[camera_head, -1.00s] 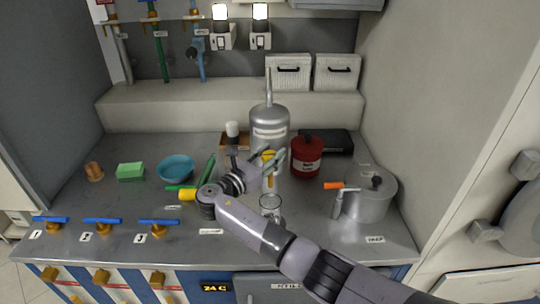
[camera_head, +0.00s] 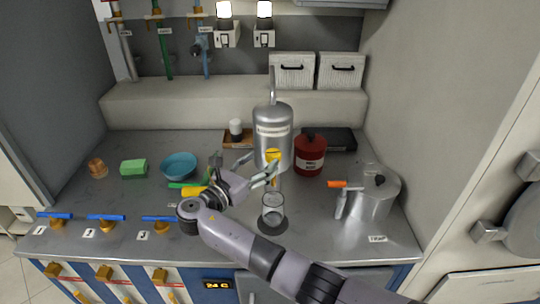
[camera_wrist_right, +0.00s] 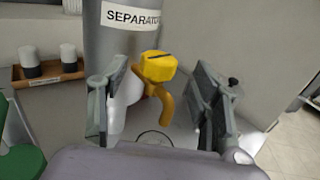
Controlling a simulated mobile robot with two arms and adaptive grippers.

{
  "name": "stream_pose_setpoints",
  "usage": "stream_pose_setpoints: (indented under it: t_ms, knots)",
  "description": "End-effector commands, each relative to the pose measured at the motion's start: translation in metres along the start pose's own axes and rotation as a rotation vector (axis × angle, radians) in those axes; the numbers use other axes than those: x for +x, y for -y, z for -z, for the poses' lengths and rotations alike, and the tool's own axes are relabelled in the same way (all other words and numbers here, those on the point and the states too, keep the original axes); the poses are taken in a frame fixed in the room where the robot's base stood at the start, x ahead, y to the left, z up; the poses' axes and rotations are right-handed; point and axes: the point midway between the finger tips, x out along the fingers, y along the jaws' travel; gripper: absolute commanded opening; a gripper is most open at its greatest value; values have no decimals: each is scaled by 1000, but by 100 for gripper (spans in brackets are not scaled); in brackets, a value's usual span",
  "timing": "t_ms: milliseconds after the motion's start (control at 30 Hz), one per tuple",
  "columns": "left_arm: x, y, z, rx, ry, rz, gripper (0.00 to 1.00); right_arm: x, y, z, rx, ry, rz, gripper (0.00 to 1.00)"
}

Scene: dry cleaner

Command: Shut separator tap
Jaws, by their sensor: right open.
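The separator (camera_head: 272,132) is a silver cylinder with a white label, standing on the grey counter; in the right wrist view it (camera_wrist_right: 125,40) fills the upper middle. Its yellow tap (camera_head: 273,155) is low on the front; in the right wrist view the tap (camera_wrist_right: 158,67) shows a blocky yellow head with a dark line and a curved spout. My right gripper (camera_head: 264,175) is open in front of the tap. In the right wrist view the two fingers (camera_wrist_right: 160,88) stand left and right of the tap, with gaps. My left gripper is not in view.
A clear glass (camera_head: 272,212) stands below the tap. Blue-handled valves line the front-left edge.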

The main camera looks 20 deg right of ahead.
Motion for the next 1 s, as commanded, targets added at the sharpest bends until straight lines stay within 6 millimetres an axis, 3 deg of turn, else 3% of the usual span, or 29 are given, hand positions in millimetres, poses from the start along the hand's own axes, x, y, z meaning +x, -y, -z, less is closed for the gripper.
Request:
stream_pose_setpoints:
  t_ms: [100, 300, 767, 867, 967, 1000]
  knots:
    - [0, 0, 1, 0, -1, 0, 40, -26, -1, 1, 0, -2, -2, 58]
    - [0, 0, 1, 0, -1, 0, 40, -52, -1, 0, 0, -1, -1, 58]
    - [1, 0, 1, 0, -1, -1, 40, -58, 2, 5, 6, -12, 0, 56]
    - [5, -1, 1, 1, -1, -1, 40, -58, 11, 34, 59, -96, -2, 56]
    - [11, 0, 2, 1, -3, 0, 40, -60, 35, 92, 183, -270, 17, 56]
    - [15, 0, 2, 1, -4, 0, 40, -64, 48, 120, 254, -360, 37, 56]
